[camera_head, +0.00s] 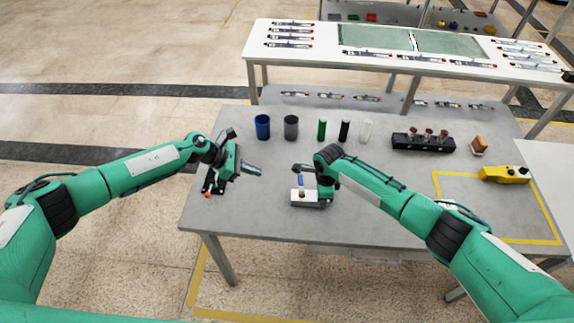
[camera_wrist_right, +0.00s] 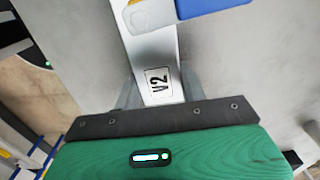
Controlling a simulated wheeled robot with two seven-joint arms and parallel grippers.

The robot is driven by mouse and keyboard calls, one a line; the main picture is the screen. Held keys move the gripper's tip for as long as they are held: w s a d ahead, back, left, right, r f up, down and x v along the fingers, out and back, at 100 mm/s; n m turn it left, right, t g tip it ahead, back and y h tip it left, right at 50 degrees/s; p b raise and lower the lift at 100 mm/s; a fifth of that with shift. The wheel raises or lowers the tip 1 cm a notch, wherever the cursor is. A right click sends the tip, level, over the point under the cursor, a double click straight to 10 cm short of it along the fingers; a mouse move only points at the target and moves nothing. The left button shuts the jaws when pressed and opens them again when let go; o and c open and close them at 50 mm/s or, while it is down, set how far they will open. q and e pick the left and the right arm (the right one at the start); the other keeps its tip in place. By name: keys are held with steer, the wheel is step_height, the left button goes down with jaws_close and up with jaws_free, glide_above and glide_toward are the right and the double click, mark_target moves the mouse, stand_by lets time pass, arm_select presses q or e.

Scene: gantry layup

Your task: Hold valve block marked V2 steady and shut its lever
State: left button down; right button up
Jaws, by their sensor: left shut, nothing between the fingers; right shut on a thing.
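The valve block (camera_head: 303,196) is a pale block near the front middle of the table. The right wrist view shows its V2 label (camera_wrist_right: 158,84). Its blue lever (camera_head: 298,181) is on top; in the right wrist view the lever (camera_wrist_right: 212,7) points off to the right, across the block's length, and is cut by the frame edge. My right gripper (camera_head: 323,192) is shut on the block, its fingers on both sides in the right wrist view (camera_wrist_right: 160,98). My left gripper (camera_head: 257,171) is shut and empty, to the left of the block and apart from it.
A blue cup (camera_head: 263,127), a grey cup (camera_head: 291,127) and several slim cylinders stand behind. A black block with red knobs (camera_head: 423,141) and a yellow box (camera_head: 505,174) are at the right. A black item (camera_head: 212,186) is near the left edge.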

mark_target(299, 179)
arm_select(q)
steer(key=shift+y, duration=0.7)
steer(key=x, duration=0.9)
steer(key=shift+w+d, duration=0.6)
steer(key=shift+d, duration=1.7)
steer(key=shift+w+d, duration=0.1)
steer(key=shift+w+d+r, duration=0.1)
steer(key=shift+w+d, duration=0.05)
steer(key=shift+d, duration=0.55)
arm_select(e)
steer(key=shift+a, duration=0.15)
